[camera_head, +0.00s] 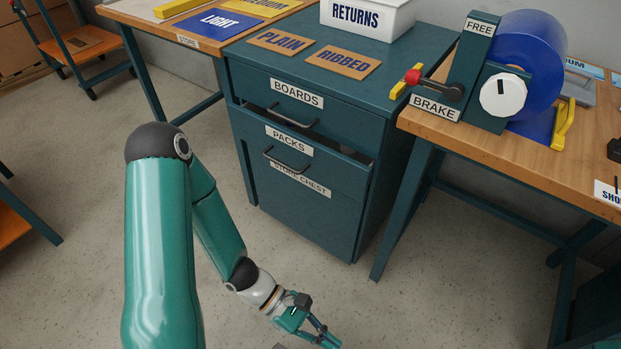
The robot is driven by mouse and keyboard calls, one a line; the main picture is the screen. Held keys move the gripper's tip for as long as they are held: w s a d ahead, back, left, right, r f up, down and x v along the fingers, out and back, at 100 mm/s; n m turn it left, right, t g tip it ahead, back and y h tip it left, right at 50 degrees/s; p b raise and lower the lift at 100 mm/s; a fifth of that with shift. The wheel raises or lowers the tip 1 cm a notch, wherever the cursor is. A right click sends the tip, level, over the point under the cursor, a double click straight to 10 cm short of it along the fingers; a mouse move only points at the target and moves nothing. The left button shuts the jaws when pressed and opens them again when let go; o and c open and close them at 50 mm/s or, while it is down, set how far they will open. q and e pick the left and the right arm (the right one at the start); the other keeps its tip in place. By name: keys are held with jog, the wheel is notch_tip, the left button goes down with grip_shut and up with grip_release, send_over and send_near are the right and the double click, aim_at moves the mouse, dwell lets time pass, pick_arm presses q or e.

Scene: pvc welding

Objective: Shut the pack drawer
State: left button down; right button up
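The pack drawer (335,173), labelled PACKS, is in the teal chest in the middle of the camera_head view. It stands partly out: its front sits forward of the BOARDS drawer above, and a dark gap shows along its top edge. Its bar handle (286,165) is on the front and nothing touches it. My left gripper (326,338) is low at the bottom edge of the view, in front of the chest and apart from the drawer. Its fingertips are small and partly cut off, so its opening is unclear. My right gripper is not in view.
The BOARDS drawer (352,122) above looks shut. A white RETURNS bin (400,18) and PLAIN (283,41) and RIBBED (344,61) plates are on the chest top. Benches stand on both sides; the right one (475,140) carries a blue reel (530,62). The floor before the chest is clear.

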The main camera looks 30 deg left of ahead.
pick_arm(q)
jog(key=w+a+r+n+t, duration=0.2)
jog(key=w+r+n+t, duration=0.3)
jog(key=w, duration=0.2)
jog(key=n+t+y+p, duration=0.2)
jog(key=n+t+y, duration=0.9)
jog(key=t+y, duration=0.15)
send_near(316, 150)
jog(key=shift+h, duration=0.55)
jog(key=w, duration=0.3)
jog(key=w+b, duration=0.1)
jog(key=w, duration=0.3)
jog(key=shift+w+d+f+b, duration=0.1)
jog(key=shift+d+f+b, duration=0.1)
jog(key=shift+b, duration=0.1)
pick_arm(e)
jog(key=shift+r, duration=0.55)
pick_arm(q)
jog(key=shift+a, duration=0.1)
